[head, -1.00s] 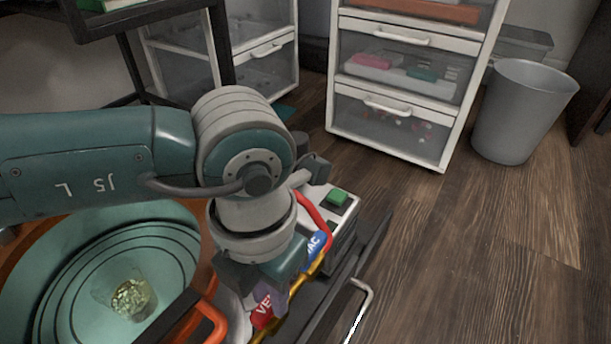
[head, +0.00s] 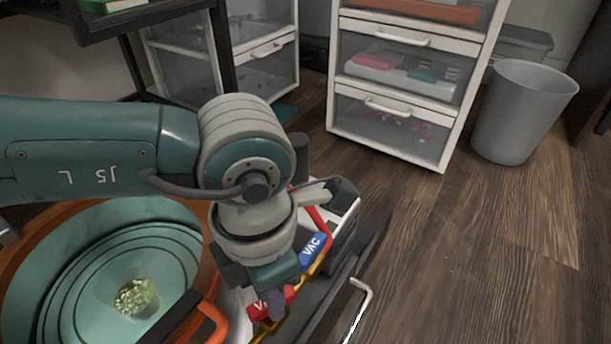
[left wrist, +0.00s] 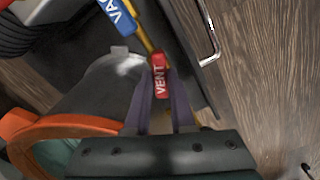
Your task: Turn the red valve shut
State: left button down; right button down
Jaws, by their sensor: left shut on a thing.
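The red valve handle (left wrist: 159,78), lettered VENT, sits between the two purple fingers of my left gripper (left wrist: 161,90) in the left wrist view. In the head view the red handle (head: 258,308) shows partly, with the left gripper (head: 277,299) coming down over it from above and hiding some of its lettering. The left gripper is shut on the handle. The handle sits by a yellow pipe (left wrist: 146,40). My right gripper is not in view.
A blue handle (head: 313,248) lettered VAC is close to the red one, with a red hose above it. A teal bowl (head: 60,262) with an orange rim is at left. A bent metal handle (head: 359,300) is at right. Drawers (head: 385,135) and a grey bin (head: 515,115) stand behind.

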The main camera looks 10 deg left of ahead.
pick_arm(q)
jog(key=m, duration=0.6)
jog(key=shift+m, duration=0.3)
jog(key=m, duration=0.6)
jog(key=shift+b, duration=0.3)
jog(key=shift+m, duration=0.3)
jog(key=c, duration=0.8)
grip_release()
jog(key=shift+o, duration=0.2)
jog(key=shift+r, duration=0.1)
notch_tip(320, 180, up, 10)
jog(key=p, duration=0.7)
